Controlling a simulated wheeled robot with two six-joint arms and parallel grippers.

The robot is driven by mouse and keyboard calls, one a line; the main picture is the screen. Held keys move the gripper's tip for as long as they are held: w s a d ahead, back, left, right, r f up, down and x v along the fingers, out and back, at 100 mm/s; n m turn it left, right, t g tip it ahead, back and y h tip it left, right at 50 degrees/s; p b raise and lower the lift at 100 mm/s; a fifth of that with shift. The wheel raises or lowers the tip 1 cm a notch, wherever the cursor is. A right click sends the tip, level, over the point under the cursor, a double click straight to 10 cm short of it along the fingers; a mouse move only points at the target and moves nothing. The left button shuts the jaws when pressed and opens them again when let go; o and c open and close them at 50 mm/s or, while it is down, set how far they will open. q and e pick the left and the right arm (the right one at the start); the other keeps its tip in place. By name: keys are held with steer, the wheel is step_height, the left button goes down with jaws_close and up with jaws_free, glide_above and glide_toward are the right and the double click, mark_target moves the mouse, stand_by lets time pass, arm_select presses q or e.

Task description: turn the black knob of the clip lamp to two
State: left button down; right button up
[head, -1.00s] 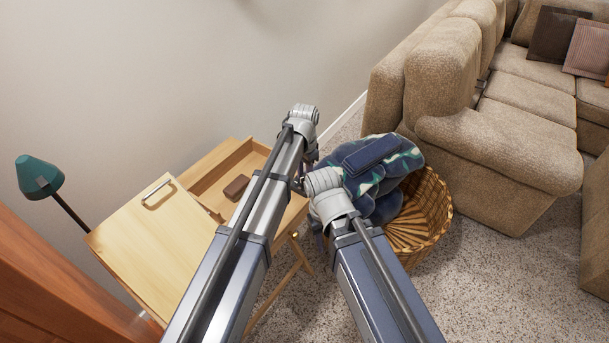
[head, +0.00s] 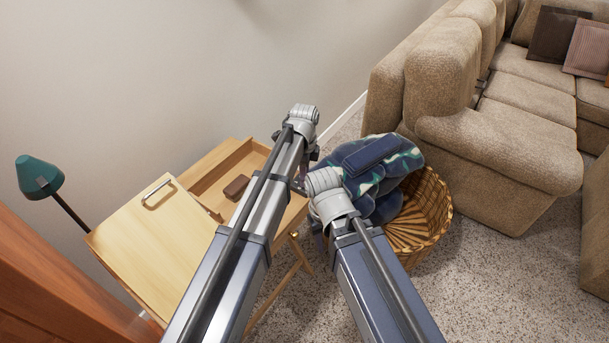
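A teal lamp (head: 40,175), probably the clip lamp, stands at the far left. Its shade is on a thin dark stem (head: 70,213) that runs down behind the wooden desk. I can make out no black knob or scale on it, and its lower end is hidden. My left arm reaches up across the desk's right side, far to the right of the lamp. Only small dark parts show around its wrist, and its fingers are not clear. My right arm ends in front of the basket, with its gripper mostly hidden behind its own wrist. I see nothing held.
The light wooden desk (head: 140,250) has a handled lid and an open tray holding a brown object (head: 236,187). A wicker basket (head: 432,205) holds a patterned blanket (head: 402,160) and a dark blue object (head: 370,154). A beige sofa (head: 490,140) stands right. Reddish-brown wood (head: 50,290) fills the lower left.

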arm_select(q)
steer(key=m, duration=0.3)
steer(key=shift+m, duration=2.1)
steer(key=c, duration=0.6)
jaws_free()
step_height(320, 180, up, 8)
steer(key=p, duration=0.8)
steer(key=shift+f, duration=0.1)
